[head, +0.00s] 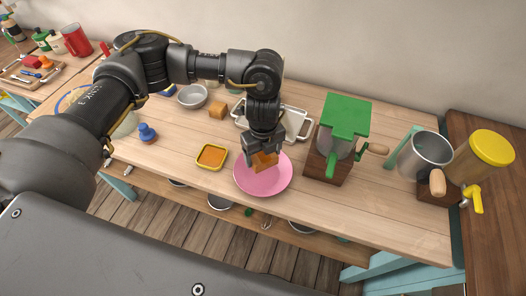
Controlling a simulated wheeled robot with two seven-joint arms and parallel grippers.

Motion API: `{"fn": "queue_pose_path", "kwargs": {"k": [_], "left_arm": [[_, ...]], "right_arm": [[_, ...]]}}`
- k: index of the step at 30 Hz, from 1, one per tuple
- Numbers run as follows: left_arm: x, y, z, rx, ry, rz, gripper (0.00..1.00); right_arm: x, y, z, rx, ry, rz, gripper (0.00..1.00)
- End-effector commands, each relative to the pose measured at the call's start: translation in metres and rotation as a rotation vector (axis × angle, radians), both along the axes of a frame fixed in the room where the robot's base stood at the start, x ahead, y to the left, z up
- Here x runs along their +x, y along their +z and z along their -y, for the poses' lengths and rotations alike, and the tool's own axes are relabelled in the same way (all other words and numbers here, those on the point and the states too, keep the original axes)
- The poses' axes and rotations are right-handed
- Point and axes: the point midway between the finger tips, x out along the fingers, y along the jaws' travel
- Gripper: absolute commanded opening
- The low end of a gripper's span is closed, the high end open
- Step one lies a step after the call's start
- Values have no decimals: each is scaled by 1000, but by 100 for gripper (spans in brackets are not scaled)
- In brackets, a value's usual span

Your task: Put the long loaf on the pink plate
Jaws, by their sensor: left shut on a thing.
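The pink plate (263,187) lies near the front edge of the wooden table. My left gripper (264,156) points down over the plate and is shut on the long loaf (264,162), an orange-brown piece. The loaf is at or just above the plate's back half; I cannot tell whether it touches. The gripper hides part of the loaf. My right gripper is not in view.
A small yellow dish (212,156) is just left of the plate. A white tray (295,122) is behind it.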

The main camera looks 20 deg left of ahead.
Motion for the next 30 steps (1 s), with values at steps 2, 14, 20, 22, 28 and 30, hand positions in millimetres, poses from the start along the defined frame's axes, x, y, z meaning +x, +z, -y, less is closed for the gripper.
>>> {"fn": "queue_pose_path", "kwargs": {"k": [2, 14, 20, 22, 28, 30], "left_arm": [[0, 0, 0, 0, 1, 0, 49], [0, -15, 0, 0, 3, -3, 49], [0, -35, 0, 0, 3, -1, 49], [0, -41, 0, -1, 3, -1, 49], [0, -50, 0, -1, 2, -1, 49], [0, -50, 0, -1, 2, -1, 49]], "right_arm": [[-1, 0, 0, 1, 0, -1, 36], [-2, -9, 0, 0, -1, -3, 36], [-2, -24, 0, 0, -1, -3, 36], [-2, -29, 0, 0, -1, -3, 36], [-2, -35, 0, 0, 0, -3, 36], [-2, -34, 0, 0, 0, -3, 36]]}}
